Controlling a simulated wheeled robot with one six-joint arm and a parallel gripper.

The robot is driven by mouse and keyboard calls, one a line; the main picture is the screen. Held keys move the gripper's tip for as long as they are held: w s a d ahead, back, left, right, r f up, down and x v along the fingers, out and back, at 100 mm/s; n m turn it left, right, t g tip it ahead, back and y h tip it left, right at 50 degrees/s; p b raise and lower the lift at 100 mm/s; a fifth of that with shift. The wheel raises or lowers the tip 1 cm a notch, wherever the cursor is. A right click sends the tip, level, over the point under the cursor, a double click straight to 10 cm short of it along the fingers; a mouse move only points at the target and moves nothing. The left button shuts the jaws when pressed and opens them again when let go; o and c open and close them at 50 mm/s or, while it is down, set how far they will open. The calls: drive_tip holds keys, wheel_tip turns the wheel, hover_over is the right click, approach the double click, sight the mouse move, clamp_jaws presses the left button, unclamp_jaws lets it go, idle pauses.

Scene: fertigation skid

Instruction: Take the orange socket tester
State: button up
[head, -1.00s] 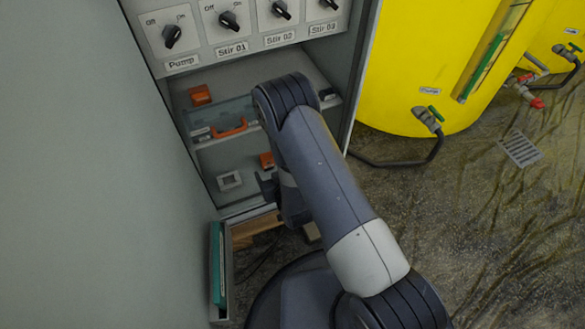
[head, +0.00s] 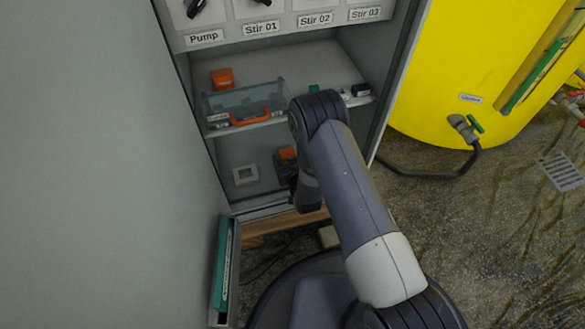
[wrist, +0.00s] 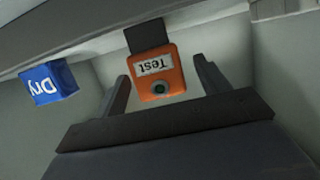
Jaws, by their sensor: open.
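The orange socket tester (wrist: 157,74) carries an upside-down "Test" label and a dark round socket in the wrist view. It is inside the cabinet and lies between the two fingers of my open gripper (wrist: 161,80). Gaps show on both sides of it, and I see no finger touching it. In the head view the tester (head: 287,154) is a small orange patch at the cabinet's lower level, partly hidden by my gripper and arm.
A blue block marked "Dry" (wrist: 48,84) is beside the tester in the wrist view. A yellow tank (head: 455,70) stands at right.

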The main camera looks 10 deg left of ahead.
sight(287, 152)
drive_tip(key=shift+w+a+f, duration=0.2)
drive_tip(key=shift+w+a, duration=0.1)
drive_tip(key=shift+w, duration=0.3)
drive_tip(key=shift+c, duration=0.3)
drive_tip(key=c, duration=1.1)
drive_tip(key=shift+o, duration=0.2)
drive_tip(key=shift+r+p, duration=0.55)
drive_tip(key=shift+r, duration=1.15)
